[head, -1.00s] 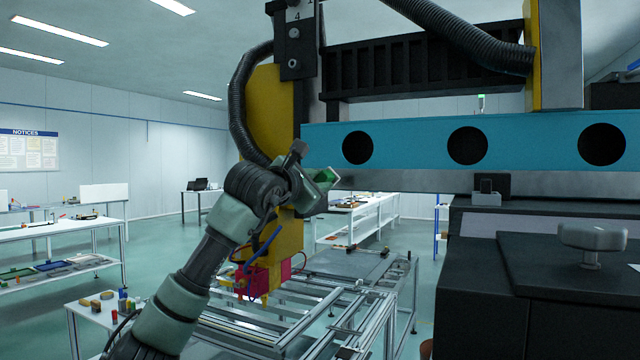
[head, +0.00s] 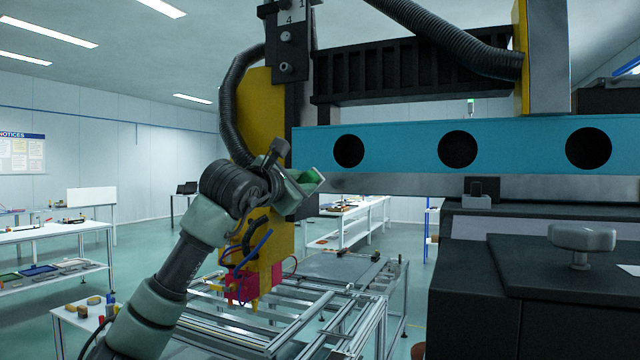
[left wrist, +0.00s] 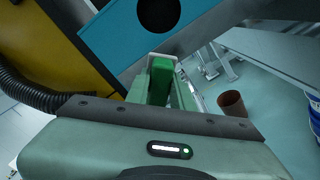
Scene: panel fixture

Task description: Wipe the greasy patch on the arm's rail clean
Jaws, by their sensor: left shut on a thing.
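My left gripper (head: 308,181) is at the left end of the blue beam, just at its lower edge. It is shut on a green block (left wrist: 160,80), which looks like a sponge or pad; the block also shows between the fingers in the head view (head: 301,176). The arm's rail shows as a bare grey metal strip (head: 400,184) under the blue beam (head: 400,148). In the left wrist view the block is close to the rail (left wrist: 185,45); I cannot tell whether they touch. I cannot make out a distinct greasy patch. My right gripper is not in view.
A yellow tool head (head: 270,245) with cables hangs below my left gripper. A black hose (head: 231,110) curves beside the yellow upright. A dark cabinet with a grey knob (head: 582,238) stands at right. A metal frame table (head: 300,310) is below.

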